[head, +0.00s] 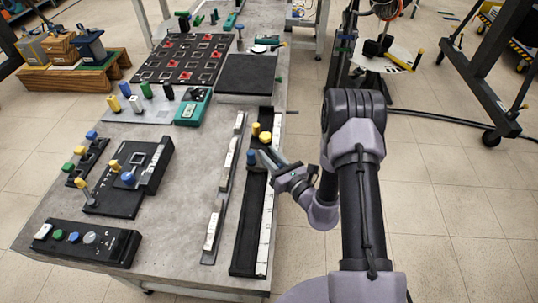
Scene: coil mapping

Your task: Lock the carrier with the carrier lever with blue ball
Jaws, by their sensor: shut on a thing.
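A long black rail (246,230) with a white scale strip runs along the right edge of the table. Near its far half sit two yellow knobs (265,137) and a small blue ball (252,157), which I take to be the carrier lever's ball. My gripper (258,158) reaches in from the right, low over the rail, and its fingertips are shut at the blue ball. The fingers partly hide the ball and the carrier under it. The lever's shaft and its exact angle cannot be made out.
Left of the rail lies a strip with white labelled blocks (215,225). A black fixture (110,205) with another blue ball and yellow knobs stands at the left, with a button box (75,240) in front. A teal meter (193,107) and black pad (246,74) lie beyond.

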